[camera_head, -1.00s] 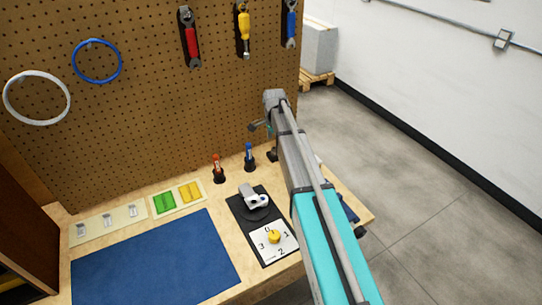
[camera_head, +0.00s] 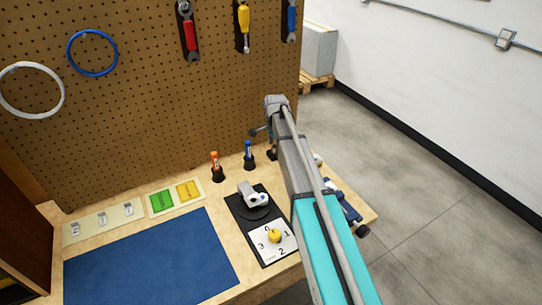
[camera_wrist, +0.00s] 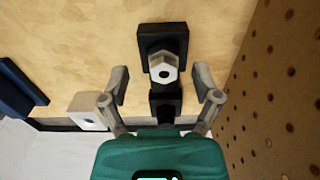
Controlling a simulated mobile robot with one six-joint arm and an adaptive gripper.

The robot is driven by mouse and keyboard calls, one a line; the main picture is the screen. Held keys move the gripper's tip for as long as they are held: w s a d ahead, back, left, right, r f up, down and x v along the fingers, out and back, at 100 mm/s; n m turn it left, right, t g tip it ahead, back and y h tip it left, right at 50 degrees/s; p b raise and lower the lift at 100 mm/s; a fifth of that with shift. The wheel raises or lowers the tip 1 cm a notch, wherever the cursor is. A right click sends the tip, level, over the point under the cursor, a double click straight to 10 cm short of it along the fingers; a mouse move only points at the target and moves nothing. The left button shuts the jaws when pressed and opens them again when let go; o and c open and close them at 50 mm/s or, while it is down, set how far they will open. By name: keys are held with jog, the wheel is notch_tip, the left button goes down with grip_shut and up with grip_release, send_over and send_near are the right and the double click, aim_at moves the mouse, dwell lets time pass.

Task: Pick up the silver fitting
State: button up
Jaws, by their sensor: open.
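The silver fitting (camera_wrist: 163,68), with a hexagonal end and a dark central hole, sits in a black holder (camera_wrist: 148,34) in the wrist view. My gripper (camera_wrist: 161,86) is open, with one finger on each side just short of the fitting. Gaps show between the fingers and the fitting, so it is not held. In the head view my arm hides the fitting, and the fingers cannot be made out clearly.
A pegboard (camera_head: 150,100) rises close behind. A white block (camera_wrist: 88,108) is left of the fingers in the wrist view. Orange (camera_head: 215,160) and blue (camera_head: 248,150) markers, a silver device (camera_head: 252,193) and a blue mat (camera_head: 150,262) are on the bench.

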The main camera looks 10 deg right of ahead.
jog(key=shift+f+b, duration=0.5)
jog(key=shift+f, duration=0.25)
grip_shut()
dwell(0.4)
